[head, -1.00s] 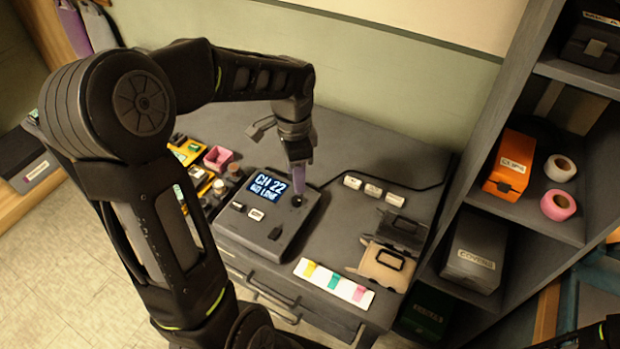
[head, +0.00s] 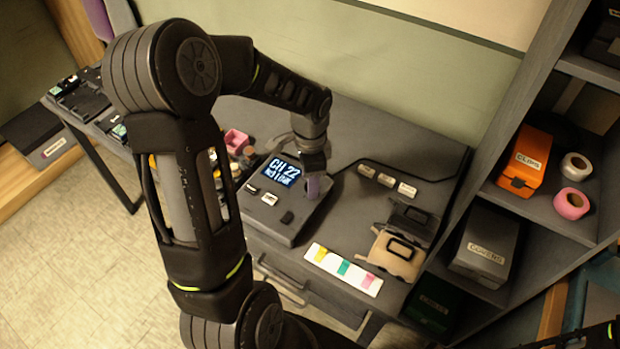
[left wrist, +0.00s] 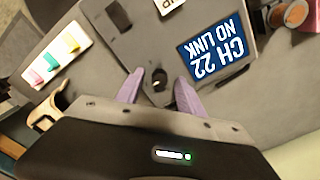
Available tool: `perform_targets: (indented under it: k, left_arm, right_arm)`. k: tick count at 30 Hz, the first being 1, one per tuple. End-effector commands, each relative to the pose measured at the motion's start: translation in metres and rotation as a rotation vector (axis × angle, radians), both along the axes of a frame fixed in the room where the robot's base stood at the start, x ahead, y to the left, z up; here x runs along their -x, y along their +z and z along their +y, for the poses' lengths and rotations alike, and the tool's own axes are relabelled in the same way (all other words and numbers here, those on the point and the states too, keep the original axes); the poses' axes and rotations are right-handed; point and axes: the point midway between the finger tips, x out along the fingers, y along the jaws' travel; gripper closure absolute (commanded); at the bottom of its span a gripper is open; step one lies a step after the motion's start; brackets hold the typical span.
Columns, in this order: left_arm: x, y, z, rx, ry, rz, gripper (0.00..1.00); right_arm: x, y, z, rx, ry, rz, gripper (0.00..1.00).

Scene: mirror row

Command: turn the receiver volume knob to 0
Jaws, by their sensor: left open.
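The receiver (head: 262,222) is a dark grey box on the table with a lit blue display (head: 281,172); in the left wrist view the display (left wrist: 217,50) reads CH 22 NO LINK. The small black volume knob (left wrist: 159,79) shows in the left wrist view, on the receiver's top beside the display. My left gripper (left wrist: 159,90) is open, with one purple finger on each side of the knob and visible gaps between. In the head view my left gripper (head: 314,188) points down at the receiver and hides the knob. My right gripper is not in view.
A strip with coloured tabs (head: 343,269) lies in front of the receiver.

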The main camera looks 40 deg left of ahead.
Motion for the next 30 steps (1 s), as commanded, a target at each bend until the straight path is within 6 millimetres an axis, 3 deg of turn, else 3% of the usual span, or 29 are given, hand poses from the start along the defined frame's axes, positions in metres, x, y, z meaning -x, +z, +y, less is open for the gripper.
perform_targets:
  k: [9, 25, 30]
  left_arm:
    - [-0.0001, -0.0035, 0.0001, 0.000, 0.000, -0.001, 0.55]
    - [-0.0003, -0.0032, 0.0000, 0.000, 0.000, -0.001, 0.99]
    - [-0.0003, -0.0031, 0.0000, 0.000, 0.000, -0.001, 1.00]
  right_arm:
    - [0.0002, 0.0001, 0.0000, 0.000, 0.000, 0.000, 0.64]
    - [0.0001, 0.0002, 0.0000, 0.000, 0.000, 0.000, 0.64]
    - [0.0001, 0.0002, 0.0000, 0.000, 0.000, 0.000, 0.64]
